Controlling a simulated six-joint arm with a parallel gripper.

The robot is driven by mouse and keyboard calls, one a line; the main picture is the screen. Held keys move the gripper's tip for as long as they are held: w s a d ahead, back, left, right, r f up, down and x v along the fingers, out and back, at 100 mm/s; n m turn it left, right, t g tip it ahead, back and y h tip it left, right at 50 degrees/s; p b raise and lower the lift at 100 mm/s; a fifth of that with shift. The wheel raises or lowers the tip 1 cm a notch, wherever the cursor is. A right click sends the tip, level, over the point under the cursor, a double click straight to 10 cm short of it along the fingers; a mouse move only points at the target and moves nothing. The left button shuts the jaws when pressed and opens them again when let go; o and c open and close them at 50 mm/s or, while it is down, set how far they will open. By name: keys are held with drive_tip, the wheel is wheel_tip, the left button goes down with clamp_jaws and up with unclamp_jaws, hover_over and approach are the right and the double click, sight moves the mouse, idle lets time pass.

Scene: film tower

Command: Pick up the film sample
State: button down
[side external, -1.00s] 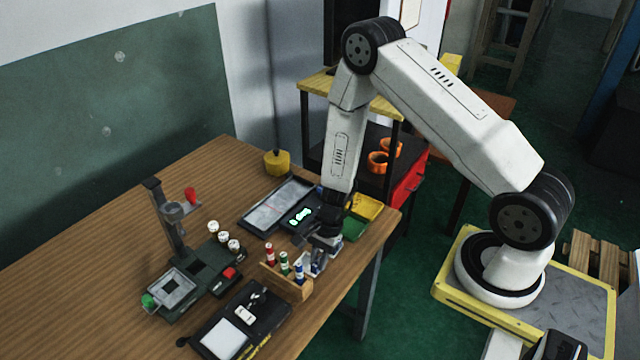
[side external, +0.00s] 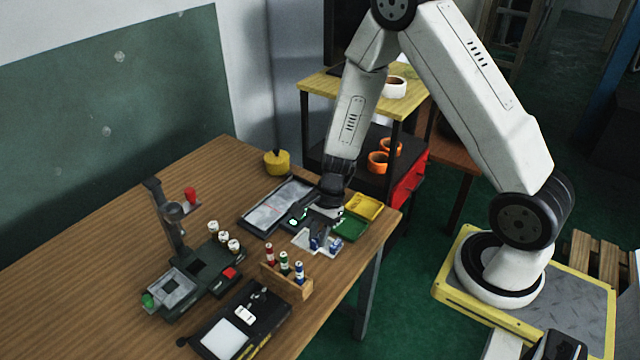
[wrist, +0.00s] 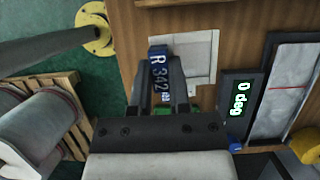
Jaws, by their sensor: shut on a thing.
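My gripper (wrist: 157,88) is shut on a small blue piece lettered "R 342", which I take to be the film sample (wrist: 158,72). It stands between the two grey fingers in the wrist view. In the side view my gripper (side external: 325,243) is above or near a white plate (side external: 303,236) at the table's right edge. Small blue parts show at the fingers there, too small to tell apart. The white plate (wrist: 205,60) lies behind the held piece in the wrist view. I cannot tell how high the piece is above it.
A rack (side external: 290,287) with red, green and blue vials stands in front of the plate. Behind are a dark tray (side external: 262,222) and green and yellow bins (side external: 364,207). A display (wrist: 237,105) reads "0 deg". A stand device (side external: 172,235) is at left; the table's far left is bare.

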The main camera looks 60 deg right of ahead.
drive_tip(key=shift+r, duration=0.5)
drive_tip(key=shift+w, duration=0.15)
drive_tip(key=w+d, duration=0.1)
drive_tip(key=w, duration=0.5)
drive_tip(key=w+d+f, duration=0.1)
drive_tip(key=w, duration=0.5)
drive_tip(key=w+d, duration=0.2)
drive_tip(key=w, duration=0.3)
drive_tip(key=shift+w+f, duration=0.35)
drive_tip(key=shift+w, duration=0.05)
drive_tip(key=shift+w+d, duration=0.25)
drive_tip(key=shift+w, duration=0.5)
drive_tip(key=shift+f, duration=0.15)
drive_tip(key=shift+f, duration=2.6)
drive_tip(key=shift+f, duration=0.35)
